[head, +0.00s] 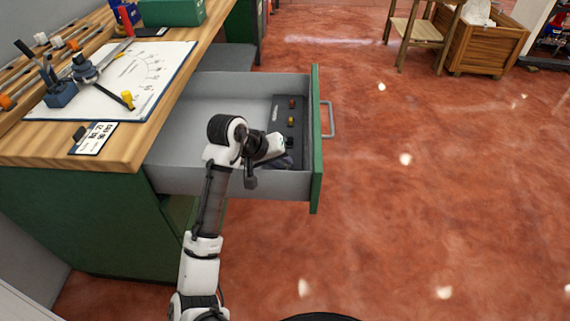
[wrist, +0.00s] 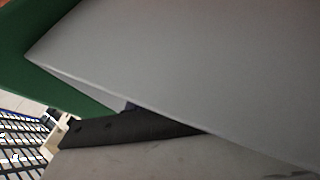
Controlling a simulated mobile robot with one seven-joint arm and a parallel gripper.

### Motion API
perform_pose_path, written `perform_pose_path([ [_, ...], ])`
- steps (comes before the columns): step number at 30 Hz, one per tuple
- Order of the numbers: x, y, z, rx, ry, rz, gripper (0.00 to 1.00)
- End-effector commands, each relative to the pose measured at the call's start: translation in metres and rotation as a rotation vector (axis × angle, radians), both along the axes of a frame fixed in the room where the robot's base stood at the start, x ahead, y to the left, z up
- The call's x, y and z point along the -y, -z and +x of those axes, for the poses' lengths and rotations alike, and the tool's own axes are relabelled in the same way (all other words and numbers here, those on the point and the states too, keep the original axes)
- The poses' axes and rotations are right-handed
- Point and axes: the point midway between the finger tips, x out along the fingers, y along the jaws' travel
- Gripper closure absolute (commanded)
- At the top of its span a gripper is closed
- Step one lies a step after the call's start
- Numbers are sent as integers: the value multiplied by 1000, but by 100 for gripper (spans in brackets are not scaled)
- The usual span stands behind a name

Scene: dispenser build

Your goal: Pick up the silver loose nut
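I cannot pick out a silver loose nut in either view. The open grey drawer (head: 190,110) holds a dark tray (head: 289,128) along its front side. The tray has a small brown piece (head: 292,103), a yellow piece (head: 291,120) and a pale, narrow mark or piece (head: 275,113). My gripper (head: 284,161) is low over the near front corner of the drawer, at the tray's near end. My wrist hides part of the tray. The fingers are dark and too small to read. The wrist view is mostly a plain grey surface (wrist: 190,65), with no clear fingertips.
The drawer's green front (head: 316,140) with its handle (head: 328,120) stands right of my gripper. The wooden worktop (head: 40,150) on the left carries tools and a white board (head: 140,75). The red floor to the right is clear up to a wooden planter (head: 480,50).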

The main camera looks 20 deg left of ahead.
Motion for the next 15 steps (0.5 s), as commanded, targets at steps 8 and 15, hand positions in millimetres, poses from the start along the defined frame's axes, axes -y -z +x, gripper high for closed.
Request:
perform_pose_path([
  [8,1,7,0,-14,0,-2,99],
  [15,1,7,0,-16,0,-3,100],
])
